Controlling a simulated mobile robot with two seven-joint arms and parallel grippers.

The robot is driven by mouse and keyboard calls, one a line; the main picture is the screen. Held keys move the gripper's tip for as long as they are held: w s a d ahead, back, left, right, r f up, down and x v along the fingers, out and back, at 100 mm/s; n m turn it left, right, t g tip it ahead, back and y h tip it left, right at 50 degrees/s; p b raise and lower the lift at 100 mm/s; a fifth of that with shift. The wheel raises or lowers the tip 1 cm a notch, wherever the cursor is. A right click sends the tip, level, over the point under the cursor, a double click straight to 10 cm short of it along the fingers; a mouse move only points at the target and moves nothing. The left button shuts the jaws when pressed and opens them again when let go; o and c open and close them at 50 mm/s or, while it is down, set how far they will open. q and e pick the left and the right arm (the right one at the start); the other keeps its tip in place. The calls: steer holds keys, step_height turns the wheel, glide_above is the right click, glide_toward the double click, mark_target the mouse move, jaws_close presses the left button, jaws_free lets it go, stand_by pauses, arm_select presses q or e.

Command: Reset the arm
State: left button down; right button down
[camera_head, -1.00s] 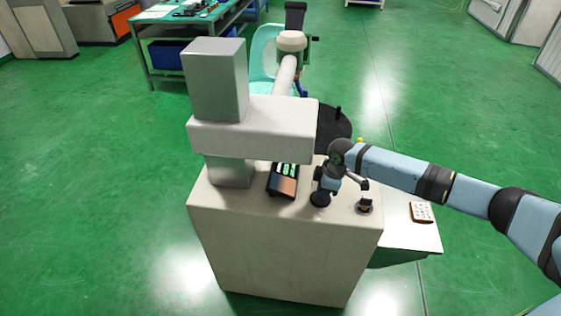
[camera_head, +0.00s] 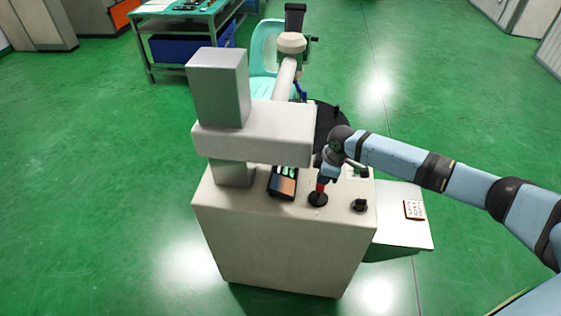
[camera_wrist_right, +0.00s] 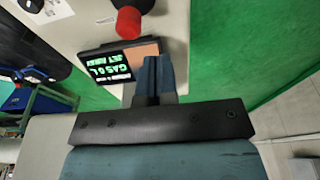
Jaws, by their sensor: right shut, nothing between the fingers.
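My right gripper (camera_head: 328,174) is above the top of the pale machine cabinet (camera_head: 280,240), beside a red knob (camera_head: 320,186) on a round black base. In the right wrist view my two blue fingers (camera_wrist_right: 155,72) are together and empty. The red knob (camera_wrist_right: 128,22) stands apart from the fingertips there. The machine's pale grey arm and head (camera_head: 255,132) stand on the cabinet to the left of my gripper. My left gripper is not in view.
A small control panel with a green-lit screen (camera_head: 283,182) sits left of the red knob, and a black knob (camera_head: 359,205) sits to its right. A teal chair (camera_head: 263,88) stands behind the machine. The green floor around is mostly clear.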

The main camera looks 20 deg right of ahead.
steer(key=shift+a+f, duration=0.1)
steer(key=s+a+f+m+t+y, duration=0.1)
steer(key=s+a+f+t+y, duration=0.1)
steer(key=s+a+f, duration=0.5)
steer(key=s+a+f+m+t+y, duration=0.1)
steer(key=s+a+m+t, duration=0.1)
steer(key=s+a, duration=0.65)
steer(key=s+r+m+t+h, duration=0.1)
steer(key=s+m+t, duration=0.4)
steer(key=s, duration=0.6)
steer(key=shift+s+a+r+m+t+h, duration=0.3)
steer(key=shift+a+r+t+h, duration=0.1)
steer(key=shift+r, duration=0.25)
